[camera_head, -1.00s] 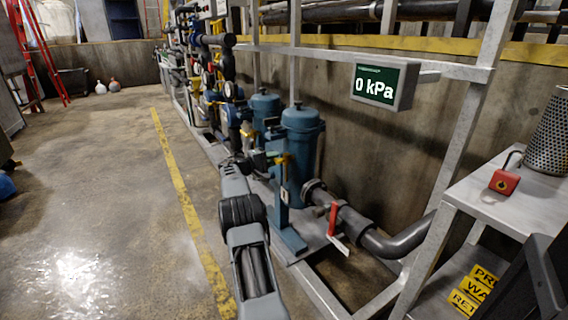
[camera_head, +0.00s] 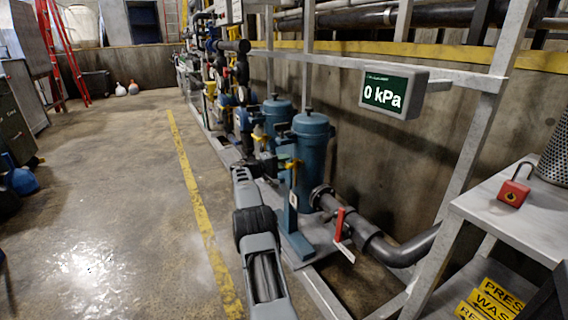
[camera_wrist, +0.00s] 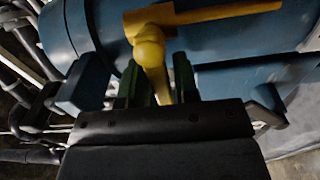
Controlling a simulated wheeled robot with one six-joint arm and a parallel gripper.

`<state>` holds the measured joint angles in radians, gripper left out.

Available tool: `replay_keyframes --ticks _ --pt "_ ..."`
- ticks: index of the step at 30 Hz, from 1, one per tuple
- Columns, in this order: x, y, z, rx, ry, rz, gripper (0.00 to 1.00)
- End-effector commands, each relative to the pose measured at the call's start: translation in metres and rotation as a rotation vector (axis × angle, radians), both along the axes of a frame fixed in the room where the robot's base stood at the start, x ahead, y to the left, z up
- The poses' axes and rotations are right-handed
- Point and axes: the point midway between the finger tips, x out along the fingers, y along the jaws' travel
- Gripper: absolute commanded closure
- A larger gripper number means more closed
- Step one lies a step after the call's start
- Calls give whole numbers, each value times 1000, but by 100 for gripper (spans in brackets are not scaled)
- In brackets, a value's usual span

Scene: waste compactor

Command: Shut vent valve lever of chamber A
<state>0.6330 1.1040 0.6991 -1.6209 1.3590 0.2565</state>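A yellow lever (camera_wrist: 205,14) with a rounded knob and a short yellow stem is close up in the wrist view, against a blue vessel. My gripper (camera_wrist: 155,85) has its two dark fingers apart, one on each side of the stem. I cannot tell whether they touch it. In the head view my arm reaches to the blue canisters (camera_head: 312,150), where a small yellow lever (camera_head: 291,164) shows by a blue post. My fingertips are hard to make out there. No label for chamber A is readable.
A red-handled lever (camera_head: 339,224) sits on the grey pipe (camera_head: 375,242). A sign (camera_head: 392,93) reads 0 kPa. A red padlock (camera_head: 513,187) lies on the metal table (camera_head: 490,207) at right. Open floor (camera_head: 110,220) lies to the left.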

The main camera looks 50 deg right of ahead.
Motion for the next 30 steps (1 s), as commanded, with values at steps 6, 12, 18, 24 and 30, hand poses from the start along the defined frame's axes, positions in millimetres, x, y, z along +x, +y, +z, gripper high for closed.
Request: replay_keyframes --ticks 6,12,18,24,30 --pt "2 2 0 1 2 5 56" --pt "3 2 0 1 3 5 56" --pt "12 22 3 2 5 7 56" --pt "28 60 3 1 5 7 56" --pt "43 94 2 2 5 6 56"
